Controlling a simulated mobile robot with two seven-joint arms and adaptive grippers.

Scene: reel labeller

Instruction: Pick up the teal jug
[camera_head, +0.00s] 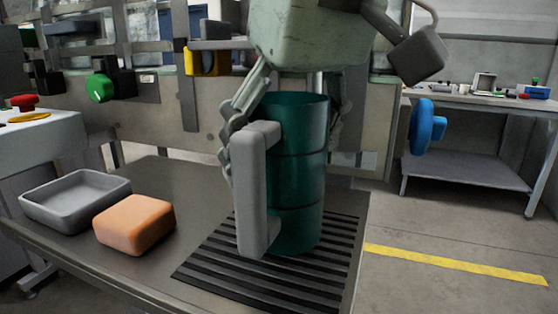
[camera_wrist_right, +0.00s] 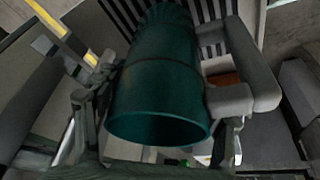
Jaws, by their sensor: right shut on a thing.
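The teal jug (camera_head: 297,170) stands upright over the black slatted mat (camera_head: 205,262) at the right end of the table. Its grey handle (camera_head: 250,190) points toward the front left in the head view. My right gripper (camera_head: 285,120) comes down from above and is shut around the jug's upper body, with one finger on each side. In the right wrist view the jug (camera_wrist_right: 160,85) sits between the fingers of my right gripper (camera_wrist_right: 160,110), its open rim toward the camera. Whether the jug's base touches the mat is hard to tell. My left gripper is not in view.
An orange block (camera_head: 135,224) and a grey tray (camera_head: 75,198) sit on the dark table (camera_head: 160,180) left of the jug. A panel with a green knob (camera_head: 100,88) stands behind. A workbench (camera_head: 470,100) is at the far right, past a yellow floor line (camera_head: 455,263).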

